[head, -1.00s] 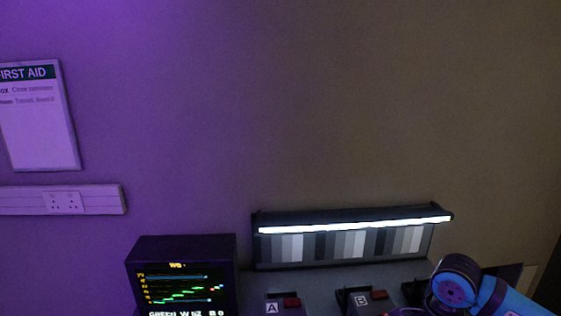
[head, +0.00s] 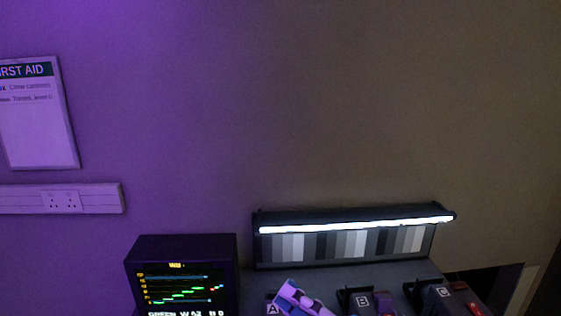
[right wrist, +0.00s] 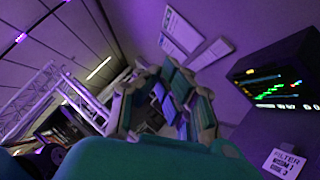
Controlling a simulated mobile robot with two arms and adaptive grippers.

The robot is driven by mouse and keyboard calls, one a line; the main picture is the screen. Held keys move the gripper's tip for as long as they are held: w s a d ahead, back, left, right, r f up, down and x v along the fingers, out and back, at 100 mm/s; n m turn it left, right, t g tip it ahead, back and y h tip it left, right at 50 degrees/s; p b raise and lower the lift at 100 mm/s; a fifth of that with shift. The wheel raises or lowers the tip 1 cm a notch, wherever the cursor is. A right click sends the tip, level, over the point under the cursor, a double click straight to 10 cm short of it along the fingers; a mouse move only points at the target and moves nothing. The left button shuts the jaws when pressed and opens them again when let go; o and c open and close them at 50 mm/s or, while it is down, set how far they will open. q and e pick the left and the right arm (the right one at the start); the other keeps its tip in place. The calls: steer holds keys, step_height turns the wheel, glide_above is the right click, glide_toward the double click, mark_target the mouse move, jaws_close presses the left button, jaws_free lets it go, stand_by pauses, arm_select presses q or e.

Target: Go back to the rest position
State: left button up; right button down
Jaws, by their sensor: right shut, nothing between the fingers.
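My right gripper (right wrist: 172,80) shows in the right wrist view, its fingers together and holding nothing. It is in mid-air, with the wall and the monitor beyond it. My left gripper is in neither view.
A monitor (head: 180,277) stands left of a console with units marked A, B (head: 361,301) and C (head: 442,293). A lit lamp bar (head: 355,226) runs above a grey-scale strip. A First Aid sign (head: 38,118) and a socket strip (head: 62,201) are on the wall. A truss (right wrist: 40,98) shows in the wrist view.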

steer(key=w+d+f+m+t+h, duration=0.2)
steer(key=d+f+m+t+h, duration=0.2)
steer(key=d+m+h, duration=0.55)
steer(key=w+d+f+m+t+h, duration=0.4)
steer(key=m+h, duration=0.3)
steer(key=m, duration=0.6)
steer(key=s+d+f+m+g+h, duration=0.2)
steer(key=s+d+f+m+g, duration=0.1)
steer(key=f, duration=0.3)
steer(key=s+d+f+m+g+h, duration=0.2)
steer(key=s+f+m, duration=0.1)
steer(key=f, duration=0.2)
steer(key=s+f+m+g+y, duration=0.1)
steer(key=s+f+m+g, duration=0.1)
steer(key=s+f+g, duration=0.45)
steer(key=s+f+m+g, duration=0.2)
steer(key=s+f+g, duration=0.2)
steer(key=s+f, duration=0.55)
steer(key=s+f+g+b, duration=0.1)
steer(key=s+f+b, duration=0.25)
steer(key=f, duration=2.25)
steer(key=s+d+f+g+b, duration=0.1)
steer(key=s+d+f, duration=0.2)
steer(key=s+f, duration=1.4)
steer(key=shift+f, duration=0.6)
